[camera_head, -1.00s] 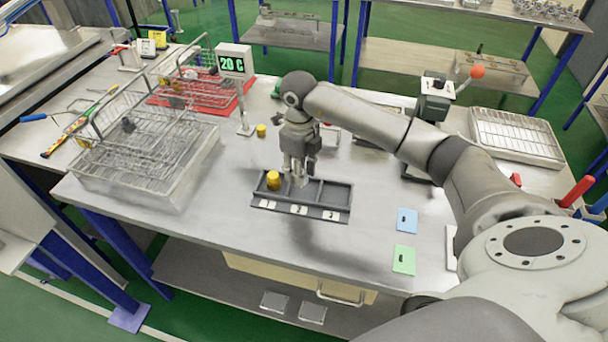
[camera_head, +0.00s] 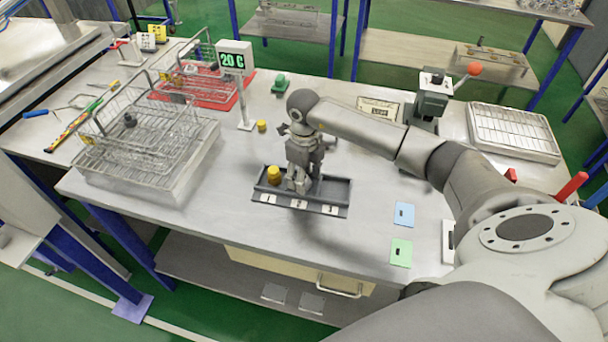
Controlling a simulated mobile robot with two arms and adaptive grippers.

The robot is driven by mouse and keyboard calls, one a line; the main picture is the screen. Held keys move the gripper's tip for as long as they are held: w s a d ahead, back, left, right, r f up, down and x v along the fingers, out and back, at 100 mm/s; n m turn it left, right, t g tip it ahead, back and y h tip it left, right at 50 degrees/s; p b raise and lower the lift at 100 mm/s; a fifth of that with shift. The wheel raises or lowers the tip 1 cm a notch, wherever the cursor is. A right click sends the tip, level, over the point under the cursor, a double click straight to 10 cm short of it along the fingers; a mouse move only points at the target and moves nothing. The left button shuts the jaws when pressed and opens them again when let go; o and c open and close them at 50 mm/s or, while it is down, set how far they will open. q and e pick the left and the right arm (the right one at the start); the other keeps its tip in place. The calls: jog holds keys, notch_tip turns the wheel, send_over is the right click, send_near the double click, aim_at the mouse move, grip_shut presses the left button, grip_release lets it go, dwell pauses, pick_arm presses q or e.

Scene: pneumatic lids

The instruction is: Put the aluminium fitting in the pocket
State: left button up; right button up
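The dark pocket tray (camera_head: 337,193) lies near the front of the workbench, with several compartments and white number labels along its front edge. A yellow cylindrical part (camera_head: 274,175) stands in its left pocket. My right gripper (camera_head: 298,187) points down into the tray, just right of the yellow part, at about the middle pocket. Its fingertips blend with the grey tray. I cannot make out the aluminium fitting; a fitting between the fingers would be hard to tell from them. Whether the fingers are open or shut does not show. My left gripper is out of view.
A wire basket (camera_head: 130,150) stands to the left, and a red tray (camera_head: 185,88) with another basket lies behind it. A display (camera_head: 234,60) reads 20 C. A small yellow part (camera_head: 262,126) stands behind the tray. Blue (camera_head: 404,214) and green (camera_head: 400,252) cards lie right.

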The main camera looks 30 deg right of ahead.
jog(key=shift+r, duration=0.35)
notch_tip(320, 180, up, 12)
jog(key=b, duration=0.3)
jog(key=shift+f+b, duration=0.2)
jog(key=shift+b, duration=0.15)
